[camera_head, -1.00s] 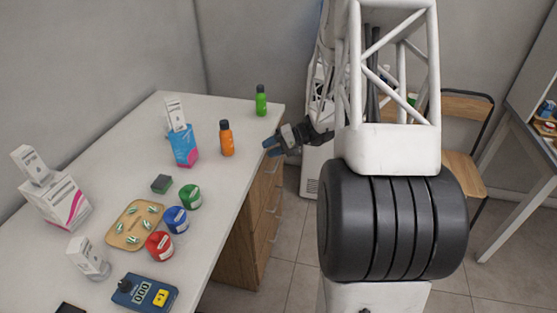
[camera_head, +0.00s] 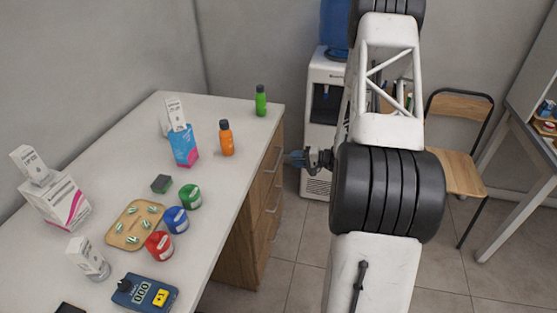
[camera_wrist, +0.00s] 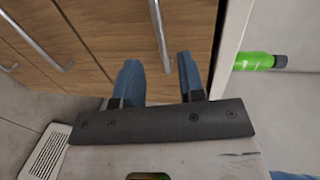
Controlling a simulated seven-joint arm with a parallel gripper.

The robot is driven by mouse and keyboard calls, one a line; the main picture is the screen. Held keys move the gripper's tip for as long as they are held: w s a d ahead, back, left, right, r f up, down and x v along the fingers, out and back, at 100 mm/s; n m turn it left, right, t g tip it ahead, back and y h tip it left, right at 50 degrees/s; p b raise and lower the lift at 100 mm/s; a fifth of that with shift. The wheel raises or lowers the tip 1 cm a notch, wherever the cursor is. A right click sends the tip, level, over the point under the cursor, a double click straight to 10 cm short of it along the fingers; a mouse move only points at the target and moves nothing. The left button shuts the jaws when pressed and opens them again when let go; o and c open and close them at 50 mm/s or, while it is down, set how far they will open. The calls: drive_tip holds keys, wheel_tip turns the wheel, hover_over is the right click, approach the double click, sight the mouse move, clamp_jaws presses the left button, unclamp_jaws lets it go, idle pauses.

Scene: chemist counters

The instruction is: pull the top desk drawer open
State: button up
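The wooden drawer unit under the white desk (camera_head: 150,115) has several stacked drawers with metal bar handles. The top drawer (camera_head: 268,168) looks shut. In the wrist view its handle (camera_wrist: 158,32) runs down from the top edge, and its near end appears between my two blue fingertips. My gripper (camera_head: 294,158) is just right of the drawer front, at about top-drawer height. In the wrist view my gripper (camera_wrist: 159,72) is open, with nothing clamped. I cannot tell whether the fingers reach around the bar or stop short of it.
A lower drawer's handle (camera_wrist: 38,40) is left in the wrist view. A green bottle (camera_head: 261,101) and orange bottle (camera_head: 227,138) stand on the desk near the drawer side. A water cooler (camera_head: 325,110) and chair (camera_head: 458,170) stand behind my arm.

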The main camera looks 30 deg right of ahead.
sight(278, 159)
drive_tip(key=shift+x, duration=3.95)
clamp_jaws()
